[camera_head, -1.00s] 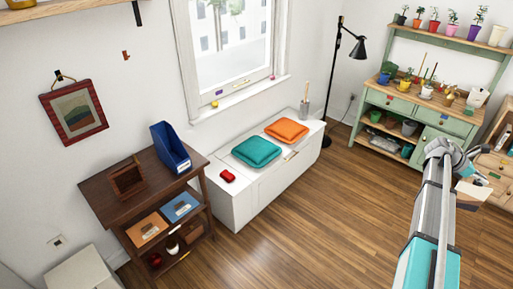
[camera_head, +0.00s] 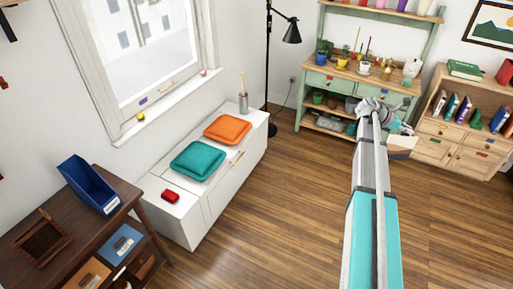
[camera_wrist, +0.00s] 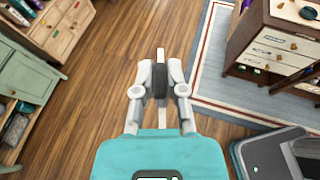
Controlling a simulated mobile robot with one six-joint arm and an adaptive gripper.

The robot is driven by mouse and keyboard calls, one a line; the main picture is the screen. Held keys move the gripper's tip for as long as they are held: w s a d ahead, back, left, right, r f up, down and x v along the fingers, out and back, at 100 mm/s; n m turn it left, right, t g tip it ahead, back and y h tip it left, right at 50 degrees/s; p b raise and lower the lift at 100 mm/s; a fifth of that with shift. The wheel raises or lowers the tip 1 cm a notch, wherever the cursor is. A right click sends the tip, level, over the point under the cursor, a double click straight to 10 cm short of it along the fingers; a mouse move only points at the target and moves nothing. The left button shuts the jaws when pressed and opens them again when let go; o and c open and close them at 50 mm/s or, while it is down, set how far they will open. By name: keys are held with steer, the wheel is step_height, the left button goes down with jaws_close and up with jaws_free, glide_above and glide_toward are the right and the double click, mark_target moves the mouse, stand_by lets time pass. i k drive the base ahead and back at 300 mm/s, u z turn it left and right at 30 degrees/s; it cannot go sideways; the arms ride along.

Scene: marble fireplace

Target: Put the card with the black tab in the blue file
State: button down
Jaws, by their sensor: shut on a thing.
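The blue file (camera_head: 88,185) is an open-topped upright holder on top of the dark wooden stand at the left of the head view. My gripper (camera_head: 403,130) is far from it, at the right, out over the open floor. In the wrist view my gripper (camera_wrist: 160,80) is shut on a thin pale card, seen almost edge-on (camera_wrist: 161,55). The card shows as a cream sheet (camera_head: 402,143) below the gripper in the head view. I cannot make out its tab's colour; the fingers cover part of the card.
The dark stand (camera_head: 120,185) also holds a small wooden rack (camera_head: 40,240). A white bench (camera_head: 190,215) with teal and orange cushions stands under the window. A green potting bench (camera_head: 315,80) and a bookcase (camera_head: 450,145) stand at the back right. The wooden floor (camera_head: 270,220) between is clear.

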mark_target(100, 200)
steer(key=z, duration=0.05)
steer(key=i, duration=2.75)
steer(key=u, duration=2.3)
